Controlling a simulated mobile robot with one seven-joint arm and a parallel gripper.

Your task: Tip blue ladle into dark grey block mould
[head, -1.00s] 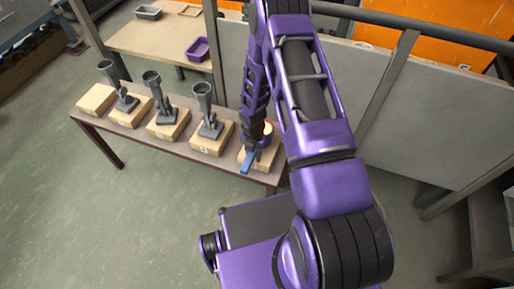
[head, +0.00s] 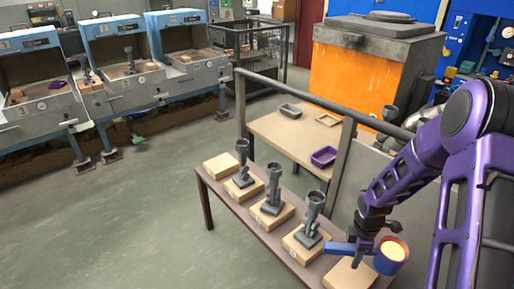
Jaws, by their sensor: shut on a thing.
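My gripper (head: 367,236) is shut on the blue ladle (head: 342,248). The ladle's handle points left from the jaws, and its round cup (head: 391,258) is on the right, holding a pale, glowing orange melt. The cup looks about level, and the ladle appears to be above the near right end of the brown bench. A dark grey open rectangular mould (head: 290,110) lies on the pale table behind the rail, well apart from the ladle. The jaw tips are small and partly hidden by the wrist.
The brown bench (head: 222,200) carries several wooden blocks, three with grey funnel-topped pieces (head: 273,190). A rail (head: 300,96) stands between bench and pale table (head: 275,135). A purple tray (head: 324,156) and tan frame (head: 327,119) lie near the grey mould. Floor at left is clear.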

